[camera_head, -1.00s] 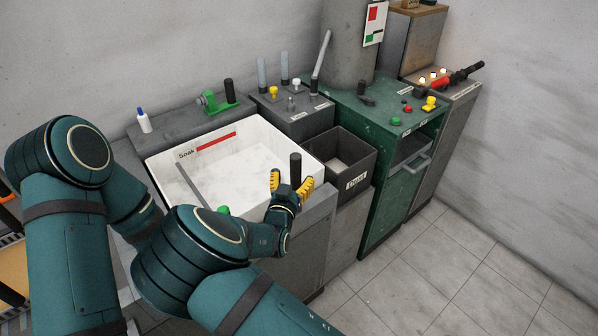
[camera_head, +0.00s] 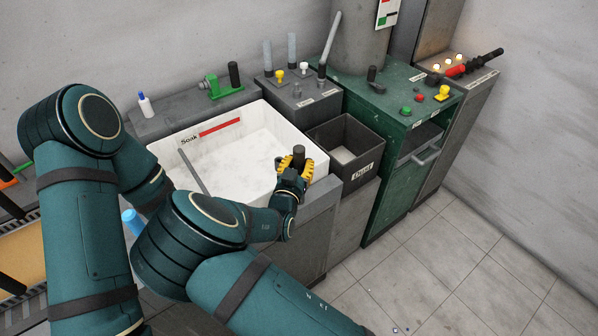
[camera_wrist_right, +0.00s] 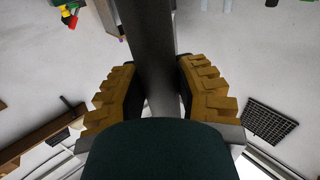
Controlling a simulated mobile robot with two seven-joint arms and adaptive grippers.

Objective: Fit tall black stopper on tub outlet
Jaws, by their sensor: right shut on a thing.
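The tall black stopper (camera_head: 299,152) is a dark upright cylinder at the front right corner of the white tub (camera_head: 235,165) marked "Soak". My right gripper (camera_head: 294,163), with yellow fingers, is shut on it below its top. In the right wrist view the stopper (camera_wrist_right: 150,50) runs as a dark grey bar between the two yellow-brown finger pads (camera_wrist_right: 153,90). Its lower end is hidden by the gripper, so I cannot tell what it rests on. The tub outlet cannot be made out. My left gripper is out of view.
A dark open bin (camera_head: 372,148) stands right of the tub. A green cabinet (camera_head: 385,195) with knobs stands beyond it. A green fixture with a black cylinder (camera_head: 234,75) and a white bottle (camera_head: 145,105) sit on the ledge behind the tub.

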